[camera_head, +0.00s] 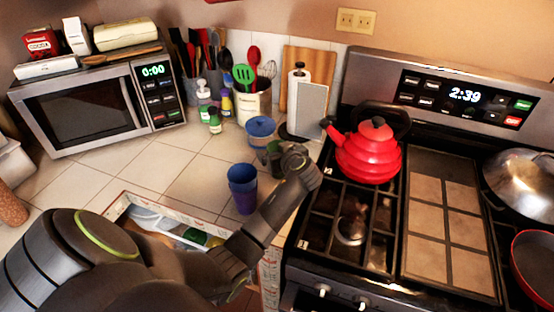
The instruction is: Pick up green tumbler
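A small dark green shape (271,152), apparently the green tumbler, stands on the tiled counter just left of my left gripper (285,158). The gripper and wrist cover part of it. My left arm comes in from the lower left and reaches over the counter's front edge to the gap beside the stove. The fingers are small and dark here, so I cannot tell whether they are open or touch the tumbler. My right gripper is out of view.
A blue tumbler (242,186) stands near the counter edge, and a blue container (260,131) stands behind the green shape. A red kettle (369,155) sits on the stove at right. An open drawer (160,222) lies below my arm. The counter's left middle is clear.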

